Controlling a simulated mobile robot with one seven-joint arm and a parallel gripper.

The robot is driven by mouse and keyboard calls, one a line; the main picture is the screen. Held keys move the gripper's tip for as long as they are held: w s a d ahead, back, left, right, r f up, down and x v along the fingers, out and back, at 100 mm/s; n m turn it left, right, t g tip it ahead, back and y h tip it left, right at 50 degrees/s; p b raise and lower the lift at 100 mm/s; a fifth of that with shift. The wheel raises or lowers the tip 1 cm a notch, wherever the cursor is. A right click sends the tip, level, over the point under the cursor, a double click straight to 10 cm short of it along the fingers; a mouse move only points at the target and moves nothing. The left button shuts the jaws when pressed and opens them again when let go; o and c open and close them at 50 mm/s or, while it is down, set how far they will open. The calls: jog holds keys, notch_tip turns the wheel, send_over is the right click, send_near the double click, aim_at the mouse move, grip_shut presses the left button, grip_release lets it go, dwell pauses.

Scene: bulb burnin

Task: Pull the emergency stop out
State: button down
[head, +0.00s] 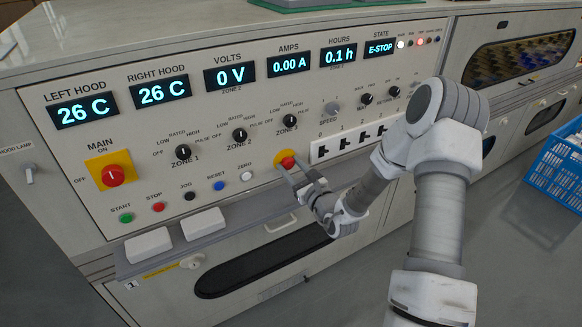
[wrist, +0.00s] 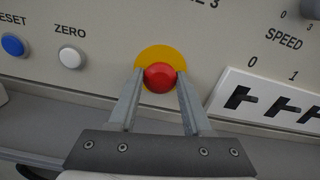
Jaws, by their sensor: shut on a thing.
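The emergency stop is a red mushroom button (head: 287,161) on a yellow round plate (head: 278,157) on the front of the control panel. In the wrist view the red button (wrist: 160,77) sits between my two fingertips, with the yellow plate (wrist: 158,53) showing above and around it. My gripper (head: 291,166) reaches the button from the lower right, and its fingers are shut on the button's sides. The STATE display (head: 380,48) reads E-STOP.
A white block of slotted switches (wrist: 262,102) lies just right of my fingers. The blue RESET button (wrist: 13,44) and white ZERO button (wrist: 70,57) are to the left. A grey ledge (head: 235,222) runs below the panel. A blue crate (head: 556,165) stands far right.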

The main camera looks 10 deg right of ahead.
jog(key=shift+s+d+p, duration=0.2)
jog(key=shift+s+p, duration=0.25)
jog(key=shift+s+f, duration=0.1)
jog(key=shift+c, duration=1.5)
grip_release()
jog(key=p+v, duration=0.2)
jog(key=v, duration=1.5)
jog(key=shift+s, duration=0.25)
